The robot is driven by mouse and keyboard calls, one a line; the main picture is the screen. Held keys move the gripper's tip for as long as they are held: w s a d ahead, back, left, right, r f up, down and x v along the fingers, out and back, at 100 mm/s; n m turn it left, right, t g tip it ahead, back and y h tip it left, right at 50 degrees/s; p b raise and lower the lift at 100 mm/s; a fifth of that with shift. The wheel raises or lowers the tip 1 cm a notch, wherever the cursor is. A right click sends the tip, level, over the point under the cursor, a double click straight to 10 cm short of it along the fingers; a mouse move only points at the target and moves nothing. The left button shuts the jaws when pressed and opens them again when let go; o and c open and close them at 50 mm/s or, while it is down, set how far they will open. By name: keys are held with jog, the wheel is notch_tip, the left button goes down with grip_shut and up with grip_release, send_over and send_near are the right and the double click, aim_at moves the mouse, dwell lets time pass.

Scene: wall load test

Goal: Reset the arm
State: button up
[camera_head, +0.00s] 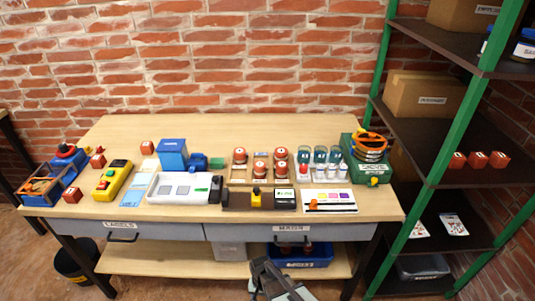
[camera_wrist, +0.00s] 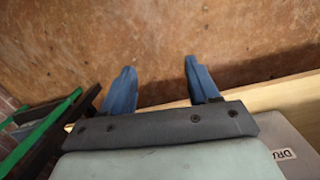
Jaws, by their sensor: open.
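My gripper shows in the wrist view (camera_wrist: 160,88) with its two blue fingers apart and nothing between them. It points toward the brown floor. In the head view, part of my arm (camera_head: 272,280) shows at the bottom middle, in front of the table's lower shelf; the fingertips cannot be made out there. The arm is below the tabletop and apart from the objects on it.
A wooden table (camera_head: 120,135) carries a yellow device (camera_head: 112,180), a blue box (camera_head: 172,153), red-topped jars (camera_head: 240,155) and a green case (camera_head: 372,178). Drawers (camera_head: 150,231) face me. Green-posted shelves (camera_head: 425,130) stand right. A black bucket (camera_head: 72,265) is lower left.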

jog(key=s+d+g, duration=0.2)
jog(key=s+d, duration=0.7)
jog(key=s, duration=0.2)
jog(key=s+d+f+n+g, duration=0.1)
jog(key=s+d+g, duration=0.2)
jog(key=s+d, duration=0.7)
jog(key=shift+s+f+n, duration=0.2)
jog(key=shift+s+n, duration=0.1)
jog(key=shift+s, duration=0.85)
